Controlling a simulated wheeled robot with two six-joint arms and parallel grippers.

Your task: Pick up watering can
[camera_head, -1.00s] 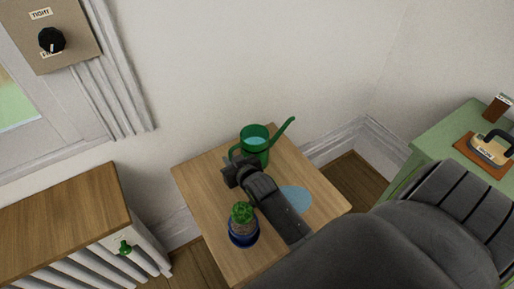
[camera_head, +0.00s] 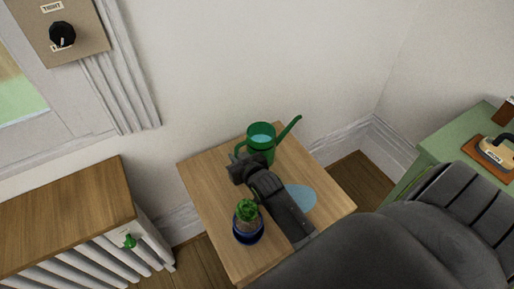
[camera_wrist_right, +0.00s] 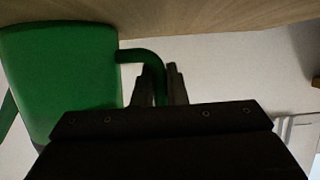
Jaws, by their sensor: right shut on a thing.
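The green watering can (camera_head: 262,140) stands upright at the back of the small wooden table (camera_head: 205,185), its spout pointing up to the right. Bluish water shows in its open top. My right gripper (camera_head: 242,165) is at the can's near left side, over the handle. In the right wrist view the can's green body (camera_wrist_right: 65,80) fills the left, and its curved handle (camera_wrist_right: 140,54) runs between the two fingers of my right gripper (camera_wrist_right: 162,85), which are shut on it. Whether the can's base touches the table is hidden by my arm. My left gripper is not in view.
A cactus in a blue pot (camera_head: 247,232) stands close to my right forearm. A light blue round patch (camera_head: 300,197) lies on the table. A radiator with a wooden top (camera_head: 65,215) is at left. A green table (camera_head: 440,145) with an iron (camera_head: 497,152) is at right.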

